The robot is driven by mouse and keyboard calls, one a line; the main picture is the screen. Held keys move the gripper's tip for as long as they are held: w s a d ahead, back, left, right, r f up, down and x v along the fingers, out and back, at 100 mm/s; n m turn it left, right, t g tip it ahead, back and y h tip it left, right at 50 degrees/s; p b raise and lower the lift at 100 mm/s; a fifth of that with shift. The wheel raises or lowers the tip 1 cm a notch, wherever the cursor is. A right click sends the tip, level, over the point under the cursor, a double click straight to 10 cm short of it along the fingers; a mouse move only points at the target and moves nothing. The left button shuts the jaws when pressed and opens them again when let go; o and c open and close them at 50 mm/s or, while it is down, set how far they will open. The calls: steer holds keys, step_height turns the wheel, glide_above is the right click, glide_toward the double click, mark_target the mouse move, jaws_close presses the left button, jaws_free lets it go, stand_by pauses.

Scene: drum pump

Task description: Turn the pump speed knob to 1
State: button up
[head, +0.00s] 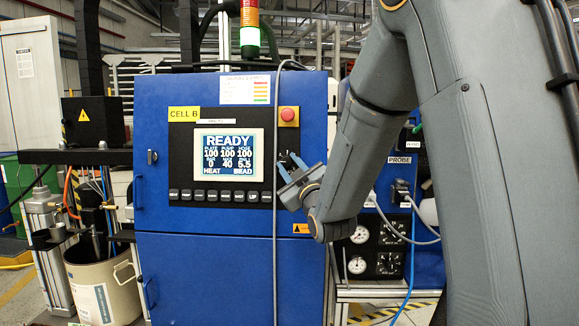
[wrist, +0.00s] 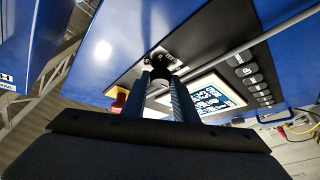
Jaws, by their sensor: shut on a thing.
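The black speed knob (wrist: 158,77) sits on a small black dial plate with white marks (wrist: 160,58) on the blue cabinet's front. My gripper (wrist: 160,88) has its two bluish fingers on either side of the knob and is shut on it. In the head view my gripper (head: 287,168) reaches in from the right, just right of the screen, and largely covers the knob. The knob's pointer and the dial numbers are too small and hidden to read.
The lit screen (head: 228,155) shows READY, with a row of buttons (head: 220,196) below. A red stop button (head: 288,114) on yellow is above my gripper. A grey cable (head: 275,240) hangs down the cabinet front (head: 200,270) close to my fingers. Gauges (head: 375,248) are lower right.

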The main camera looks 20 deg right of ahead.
steer(key=shift+r, duration=0.15)
steer(key=o, duration=1)
steer(key=shift+a, duration=0.1)
steer(key=b+v, duration=0.2)
steer(key=v, duration=0.5)
steer(key=shift+s, duration=0.3)
steer(key=shift+f, duration=0.25)
